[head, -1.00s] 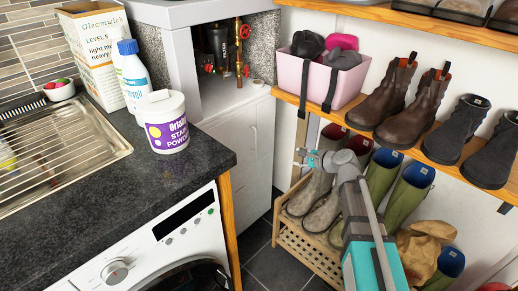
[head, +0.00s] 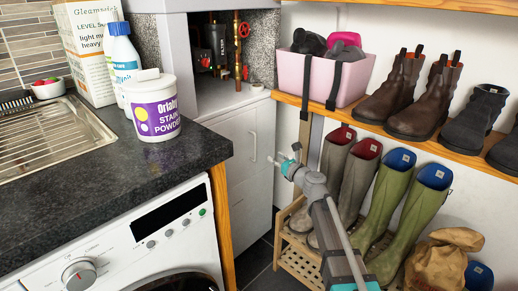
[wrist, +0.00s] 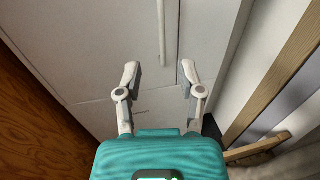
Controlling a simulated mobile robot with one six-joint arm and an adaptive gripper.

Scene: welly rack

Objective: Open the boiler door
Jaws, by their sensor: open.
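The boiler door (head: 245,180) is a white cabinet panel below an open recess with pipes, and it looks shut. Its slim vertical handle (head: 254,145) is near its right side. In the wrist view the handle (wrist: 162,32) stands upright ahead of my gripper, roughly centred between the fingers and beyond their tips. My gripper (head: 285,163) is to the right of the handle in the head view. In the wrist view my gripper (wrist: 159,76) has its fingers spread wide with nothing between them.
A worktop (head: 110,145) with a stain powder tub (head: 155,108) and a washing machine (head: 150,250) stand at the left. A wooden rack (head: 297,258) with several wellies stands at the right, under a boot shelf (head: 420,145). A narrow dark floor gap shows between.

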